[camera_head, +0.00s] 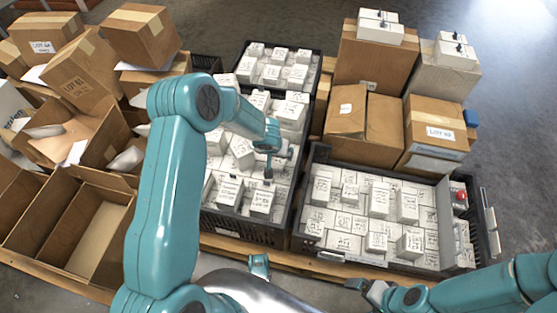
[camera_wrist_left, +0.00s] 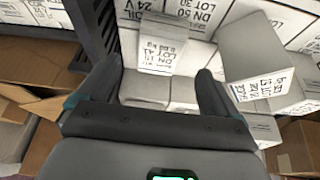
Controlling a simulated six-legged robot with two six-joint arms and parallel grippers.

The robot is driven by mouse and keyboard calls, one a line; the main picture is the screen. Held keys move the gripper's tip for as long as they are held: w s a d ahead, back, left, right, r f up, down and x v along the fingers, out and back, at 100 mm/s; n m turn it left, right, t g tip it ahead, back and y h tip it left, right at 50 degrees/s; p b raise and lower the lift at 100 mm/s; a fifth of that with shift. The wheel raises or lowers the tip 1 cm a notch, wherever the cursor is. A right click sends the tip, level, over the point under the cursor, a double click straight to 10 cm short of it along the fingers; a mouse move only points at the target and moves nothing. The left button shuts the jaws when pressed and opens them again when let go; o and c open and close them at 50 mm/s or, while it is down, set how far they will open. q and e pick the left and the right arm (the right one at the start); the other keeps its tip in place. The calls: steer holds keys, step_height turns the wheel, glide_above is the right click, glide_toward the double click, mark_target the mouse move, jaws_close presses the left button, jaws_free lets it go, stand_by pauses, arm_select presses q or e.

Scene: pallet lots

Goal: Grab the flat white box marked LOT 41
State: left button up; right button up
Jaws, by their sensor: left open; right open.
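A white box (camera_wrist_left: 162,45) stands out above its neighbours in the left wrist view, just beyond my open fingers. Its label is upside down and appears to read LOT 41. My left gripper (camera_wrist_left: 155,88) is open and empty, with the fingers apart in front of this box and over lower white boxes. In the head view my left gripper (camera_head: 268,170) hangs over the middle black crate (camera_head: 262,235) of white boxes. Labels there are too small to tell LOT 41 apart. My right gripper (camera_head: 362,287) is open and empty near the bottom edge, in front of the right crate.
A taller white box (camera_wrist_left: 255,60) stands right of my left fingers. The right black crate (camera_head: 385,264) holds several white boxes. Cardboard boxes (camera_head: 365,120) are stacked behind it. Open cartons (camera_head: 80,235) stand at the left. Grey floor is clear at upper right.

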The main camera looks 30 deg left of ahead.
arm_select(q)
steer(key=x, duration=0.6)
steer(key=shift+w+f, duration=0.1)
steer(key=shift+w, duration=0.15)
steer(key=c, duration=1.1)
